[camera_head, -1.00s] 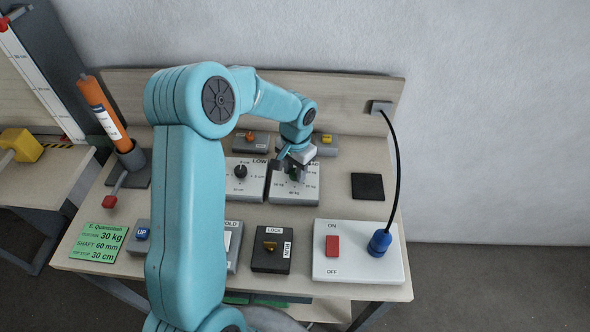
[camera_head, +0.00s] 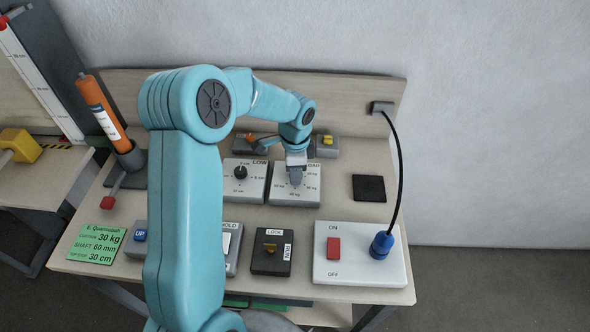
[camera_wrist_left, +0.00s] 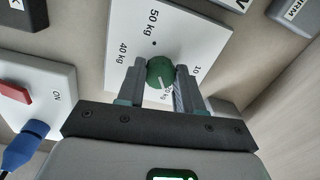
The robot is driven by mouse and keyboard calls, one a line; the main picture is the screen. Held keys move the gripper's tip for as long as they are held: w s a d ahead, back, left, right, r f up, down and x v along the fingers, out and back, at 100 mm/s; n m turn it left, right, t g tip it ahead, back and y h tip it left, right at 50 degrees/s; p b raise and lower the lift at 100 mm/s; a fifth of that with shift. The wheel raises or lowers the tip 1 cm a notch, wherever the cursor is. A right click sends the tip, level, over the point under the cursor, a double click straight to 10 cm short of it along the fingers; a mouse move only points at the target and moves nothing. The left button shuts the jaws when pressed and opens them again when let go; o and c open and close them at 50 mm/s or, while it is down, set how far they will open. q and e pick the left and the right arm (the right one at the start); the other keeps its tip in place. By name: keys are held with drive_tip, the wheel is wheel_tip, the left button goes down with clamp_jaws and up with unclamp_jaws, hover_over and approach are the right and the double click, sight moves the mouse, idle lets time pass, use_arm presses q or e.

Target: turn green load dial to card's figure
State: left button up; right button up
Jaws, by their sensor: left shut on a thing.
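The green card (camera_head: 96,244) lies at the front left of the bench; its top line reads 30 kg, with 60 mm and 30 cm below. The load panel (camera_head: 309,192) is a white plate with kg figures around its dial. My left gripper (camera_head: 295,178) is down over this panel and hides the dial in the head view. In the left wrist view, my gripper's fingers (camera_wrist_left: 161,82) are shut on the green load dial (camera_wrist_left: 160,70), one on each side. The dial's white mark points toward a kg figure at the lower edge, partly hidden.
A white panel with a black dial (camera_head: 240,172) sits just left. A dark lock box (camera_head: 271,262), a panel with a red switch (camera_head: 333,248) and a blue plug (camera_head: 381,244) on a black cable stand in front. A black pad (camera_head: 368,188) lies right.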

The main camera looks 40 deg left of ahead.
use_arm(q)
drive_tip(key=shift+w+r+m, duration=0.1)
drive_tip(key=shift+r+m, duration=0.05)
drive_tip(key=shift+m, duration=0.35)
drive_tip(key=o, duration=1)
drive_tip(key=shift+o, duration=0.2)
wheel_tip(320, 180, up, 16)
drive_tip(key=b, duration=0.1)
drive_tip(key=shift+s+d+r, duration=0.15)
drive_tip(key=shift+s+d, duration=0.05)
